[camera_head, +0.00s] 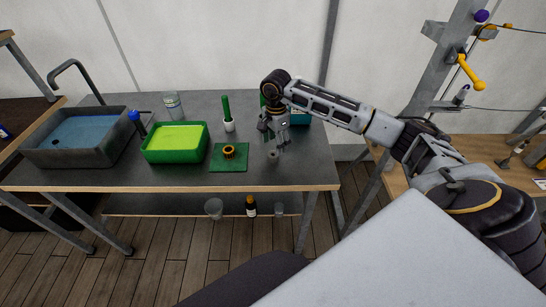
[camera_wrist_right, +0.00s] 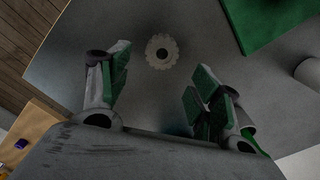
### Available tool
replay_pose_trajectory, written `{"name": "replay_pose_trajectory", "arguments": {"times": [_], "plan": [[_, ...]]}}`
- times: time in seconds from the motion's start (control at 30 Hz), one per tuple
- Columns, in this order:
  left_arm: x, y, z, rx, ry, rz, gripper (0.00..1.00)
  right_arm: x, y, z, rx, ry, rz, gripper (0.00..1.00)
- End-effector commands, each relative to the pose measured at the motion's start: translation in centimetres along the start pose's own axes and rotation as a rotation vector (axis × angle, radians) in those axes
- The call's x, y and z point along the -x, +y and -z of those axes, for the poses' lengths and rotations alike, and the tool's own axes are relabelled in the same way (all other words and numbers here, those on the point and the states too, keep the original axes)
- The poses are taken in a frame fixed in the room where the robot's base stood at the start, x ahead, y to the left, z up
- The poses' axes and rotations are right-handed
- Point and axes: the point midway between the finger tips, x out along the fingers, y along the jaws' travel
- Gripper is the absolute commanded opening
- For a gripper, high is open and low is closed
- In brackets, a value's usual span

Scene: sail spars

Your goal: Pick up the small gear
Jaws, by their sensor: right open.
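The small gear (camera_head: 273,155) is a small grey piece on the dark table, near its front right part. In the right wrist view the gear (camera_wrist_right: 161,51) is a pale toothed disc with a dark centre hole, lying flat on the grey tabletop. My right gripper (camera_head: 274,137) is over the gear with its fingers pointing down. In the wrist view its green-padded fingers (camera_wrist_right: 160,80) are spread apart, with the gear past the tips and between their lines. Nothing is between the fingers. My left gripper is not in view.
A green mat (camera_head: 216,163) with a brass-coloured ring (camera_head: 229,151) lies left of the gear. A white cup (camera_head: 229,126) with a green stick, a green tray (camera_head: 174,156) and a sink (camera_head: 80,157) stand farther left. A teal box (camera_head: 303,118) is behind my gripper.

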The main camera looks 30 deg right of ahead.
Motion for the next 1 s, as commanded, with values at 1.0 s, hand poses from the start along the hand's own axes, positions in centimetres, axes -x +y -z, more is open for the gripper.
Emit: {"name": "replay_pose_trajectory", "arguments": {"times": [1.0], "plan": [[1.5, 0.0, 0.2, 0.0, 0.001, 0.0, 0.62, -5.1, 0.1, -1.0, 0.0, -0.001, 0.0, 0.63]]}}
